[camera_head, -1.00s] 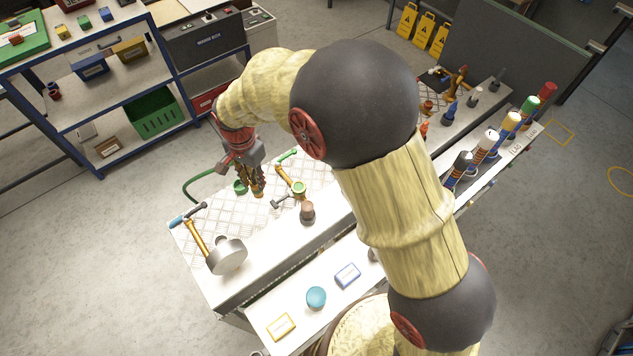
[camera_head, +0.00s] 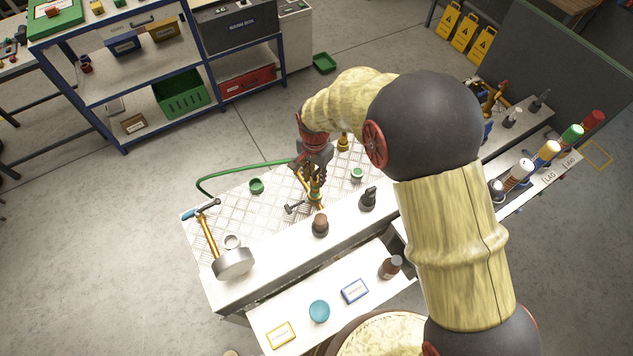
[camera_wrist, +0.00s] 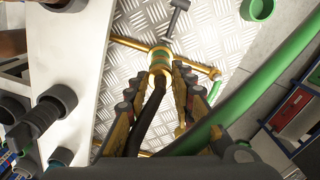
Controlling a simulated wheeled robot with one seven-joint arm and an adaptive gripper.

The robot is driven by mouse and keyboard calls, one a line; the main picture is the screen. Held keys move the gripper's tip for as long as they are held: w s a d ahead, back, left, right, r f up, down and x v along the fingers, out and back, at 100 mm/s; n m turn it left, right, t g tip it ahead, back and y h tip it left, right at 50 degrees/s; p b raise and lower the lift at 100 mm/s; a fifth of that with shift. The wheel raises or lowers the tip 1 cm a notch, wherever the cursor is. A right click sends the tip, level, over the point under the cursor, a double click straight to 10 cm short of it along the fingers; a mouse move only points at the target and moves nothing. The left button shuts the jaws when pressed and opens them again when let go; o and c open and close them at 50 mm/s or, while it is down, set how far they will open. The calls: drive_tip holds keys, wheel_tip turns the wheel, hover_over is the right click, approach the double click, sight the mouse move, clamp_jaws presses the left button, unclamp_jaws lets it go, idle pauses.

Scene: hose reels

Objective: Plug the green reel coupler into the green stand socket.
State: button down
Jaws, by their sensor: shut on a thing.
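My gripper (camera_head: 317,182) is over the brass green-banded stand socket (camera_head: 315,198) on the tread-plate bench top. In the wrist view, my gripper (camera_wrist: 162,80) has its fingers on either side of a dark, curved piece (camera_wrist: 150,112), which I take to be part of the green reel coupler. Its far end meets the green-banded brass socket (camera_wrist: 160,57). The fingers hide much of the coupler, and I cannot tell whether it is seated or only touching. The green hose (camera_head: 240,166) arcs from the bench's left edge to my gripper; it also crosses the wrist view (camera_wrist: 255,90).
A green cup (camera_head: 257,186) stands left of the socket, and another green-topped piece (camera_head: 357,174) to its right. A grey-handled lever (camera_head: 293,208) is beside the socket. A brown-topped post (camera_head: 320,224), a black fitting (camera_head: 368,198) and a silver drum (camera_head: 233,263) stand nearby.

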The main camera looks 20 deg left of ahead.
sight(315, 179)
drive_tip(key=shift+f, duration=1.85)
drive_tip(key=shift+f, duration=0.1)
drive_tip(key=c, duration=1.5)
unclamp_jaws()
drive_tip(key=shift+f, duration=0.1)
drive_tip(key=shift+c, duration=0.2)
